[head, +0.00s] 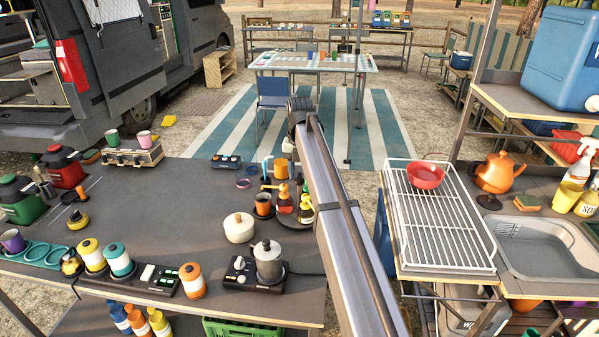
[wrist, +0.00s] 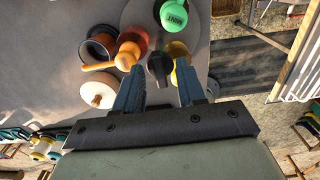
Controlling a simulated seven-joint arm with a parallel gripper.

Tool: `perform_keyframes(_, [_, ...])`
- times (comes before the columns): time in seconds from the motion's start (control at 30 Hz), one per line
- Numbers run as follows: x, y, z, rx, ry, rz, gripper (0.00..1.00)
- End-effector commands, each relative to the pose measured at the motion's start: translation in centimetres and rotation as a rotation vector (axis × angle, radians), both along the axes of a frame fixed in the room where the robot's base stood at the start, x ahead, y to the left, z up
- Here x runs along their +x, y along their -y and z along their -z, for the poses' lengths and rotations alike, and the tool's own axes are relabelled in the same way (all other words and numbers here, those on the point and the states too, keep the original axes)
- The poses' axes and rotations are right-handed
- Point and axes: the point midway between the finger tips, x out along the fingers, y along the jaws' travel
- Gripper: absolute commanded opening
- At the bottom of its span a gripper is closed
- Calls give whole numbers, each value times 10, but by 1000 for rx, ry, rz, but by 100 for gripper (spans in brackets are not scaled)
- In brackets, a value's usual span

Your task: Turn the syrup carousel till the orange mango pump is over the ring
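In the wrist view the syrup carousel (wrist: 140,14) is a pale grey disc bearing several pump bottles. The orange pump (wrist: 127,54) is at its left side, its nozzle pointing left beside an orange cup (wrist: 98,46). A green-topped mint pump (wrist: 173,16) is at the far side, a yellow one (wrist: 178,52) at right and a dark pump head (wrist: 159,67) near the fingers. My gripper (wrist: 160,90) has two blue fingers apart, with no clear grip on anything. In the head view the bottles (head: 284,200) stand beside the cup (head: 263,203). The ring itself is not clearly visible.
A cream lidded pot (head: 239,227) and a metal moka pot (head: 268,262) on a burner stand in front of the carousel. Purple loops (head: 243,183) and a dark control box (head: 226,162) lie to its left. The table's middle left is clear. A dish rack (head: 440,215) is at right.

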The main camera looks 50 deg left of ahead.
Motion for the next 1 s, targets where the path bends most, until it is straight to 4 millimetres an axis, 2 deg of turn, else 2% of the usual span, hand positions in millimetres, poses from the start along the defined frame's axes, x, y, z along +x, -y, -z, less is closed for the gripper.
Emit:
perform_keyframes(0.23, [0,0,-2,0,0,0,39])
perform_keyframes(0.37, [0,-1,-14,0,0,0,39])
perform_keyframes(0.8, [1,-1,-95,1,0,0,39])
perform_keyframes(1.0, [0,-1,-123,1,1,0,39])
